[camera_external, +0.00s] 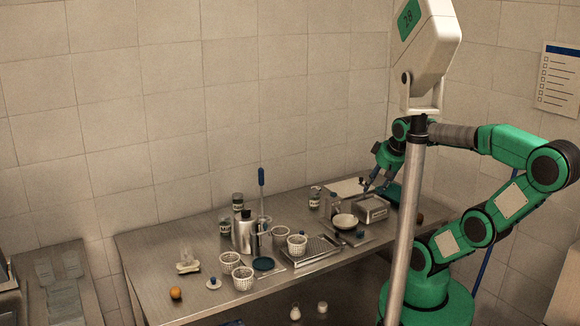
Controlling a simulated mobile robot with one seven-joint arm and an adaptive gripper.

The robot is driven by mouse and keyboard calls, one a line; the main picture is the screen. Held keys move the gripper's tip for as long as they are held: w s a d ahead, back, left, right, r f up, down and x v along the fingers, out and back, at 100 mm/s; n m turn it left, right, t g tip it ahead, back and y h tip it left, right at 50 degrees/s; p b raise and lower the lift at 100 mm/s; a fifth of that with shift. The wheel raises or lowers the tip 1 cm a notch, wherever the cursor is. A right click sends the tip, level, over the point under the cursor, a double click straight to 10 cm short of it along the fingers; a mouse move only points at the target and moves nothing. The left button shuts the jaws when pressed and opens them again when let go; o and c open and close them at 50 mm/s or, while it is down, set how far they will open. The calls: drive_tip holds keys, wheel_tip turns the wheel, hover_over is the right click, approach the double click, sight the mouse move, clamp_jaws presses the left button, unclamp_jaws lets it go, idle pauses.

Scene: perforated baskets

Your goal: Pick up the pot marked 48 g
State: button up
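Several small labelled jars stand on the steel table: one at the back (238,201), one in front of it (224,228) and one nearer the middle right (315,198). Their markings are too small to read, so I cannot tell which pot is marked 48 g. My gripper (377,188) is at the right part of the table, pointing down, just above a grey metal box (371,209). Its two fingers look apart, with nothing visible between them. Whether it touches the box is unclear.
White perforated baskets (243,281) stand at the front left; another (297,245) is near a metal tray (322,250). A metal canister (244,232), a blue-handled tool (261,190) and a white bowl (345,221) are also on the table. The left back is clear.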

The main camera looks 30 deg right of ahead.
drive_tip(key=o, duration=0.6)
drive_tip(key=shift+o, duration=0.2)
drive_tip(key=shift+r, duration=0.1)
